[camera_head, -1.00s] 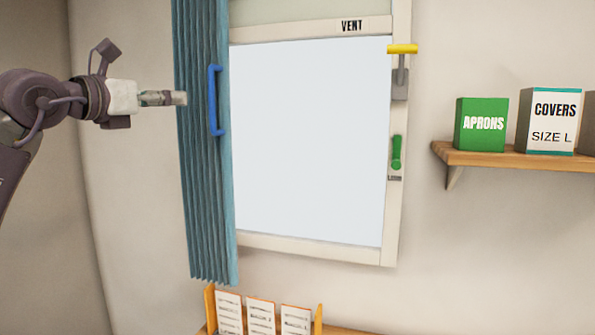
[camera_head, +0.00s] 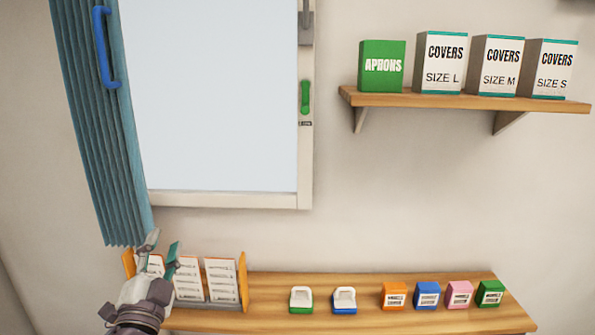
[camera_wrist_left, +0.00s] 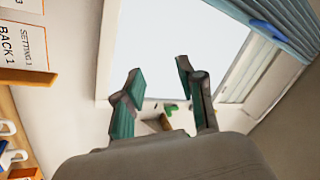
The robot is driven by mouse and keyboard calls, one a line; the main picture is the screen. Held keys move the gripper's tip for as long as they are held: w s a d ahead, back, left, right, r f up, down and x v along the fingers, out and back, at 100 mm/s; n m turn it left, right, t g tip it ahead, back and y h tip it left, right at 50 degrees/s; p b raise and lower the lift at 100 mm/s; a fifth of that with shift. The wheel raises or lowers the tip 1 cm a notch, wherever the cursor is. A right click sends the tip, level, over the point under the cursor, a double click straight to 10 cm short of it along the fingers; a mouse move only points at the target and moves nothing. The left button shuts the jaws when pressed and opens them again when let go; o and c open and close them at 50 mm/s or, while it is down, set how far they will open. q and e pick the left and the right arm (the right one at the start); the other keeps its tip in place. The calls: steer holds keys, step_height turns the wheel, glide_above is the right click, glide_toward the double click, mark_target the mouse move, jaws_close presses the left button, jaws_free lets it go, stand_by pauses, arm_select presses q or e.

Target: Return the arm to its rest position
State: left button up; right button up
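My left gripper (camera_head: 160,247) is at the lower left of the head view, in front of the left end of the card rack and below the curtain's lower edge. Its two fingers are spread with nothing between them. The left wrist view also shows the open, empty fingers (camera_wrist_left: 160,98), with the window behind them. My right gripper is not in view.
A wooden counter (camera_head: 270,287) bears a card rack (camera_head: 243,280), two white-topped holders and several small coloured boxes. Above are a window (camera_head: 215,100), a blue curtain (camera_head: 95,130) with a blue handle (camera_head: 103,48), and a shelf (camera_head: 470,103) with boxes.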

arm_select(q)
steer(key=s+f+n+g+y, duration=0.1)
steer(key=s+f+n+g, duration=0.35)
steer(key=f, duration=0.75)
steer(key=s+f+n+g, duration=0.2)
steer(key=s+f+g, duration=0.45)
steer(key=f, duration=0.55)
steer(key=s+d+f+n+g+h, duration=0.15)
steer(key=s+f+g, duration=0.35)
steer(key=s, duration=0.5)
steer(key=s+d+f+g+h, duration=0.1)
steer(key=s+d+f+g, duration=0.15)
steer(key=s+f, duration=0.55)
steer(key=s+f+g+b, duration=0.1)
steer(key=s+f+b, duration=0.25)
steer(key=f, duration=2.35)
steer(key=s+a+f+g, duration=0.1)
steer(key=s+a+f, duration=0.2)
steer(key=s+f, duration=1.3)
steer(key=shift+s+f+b, duration=0.25)
steer(key=shift+f+b, duration=0.1)
steer(key=shift+f, duration=0.05)
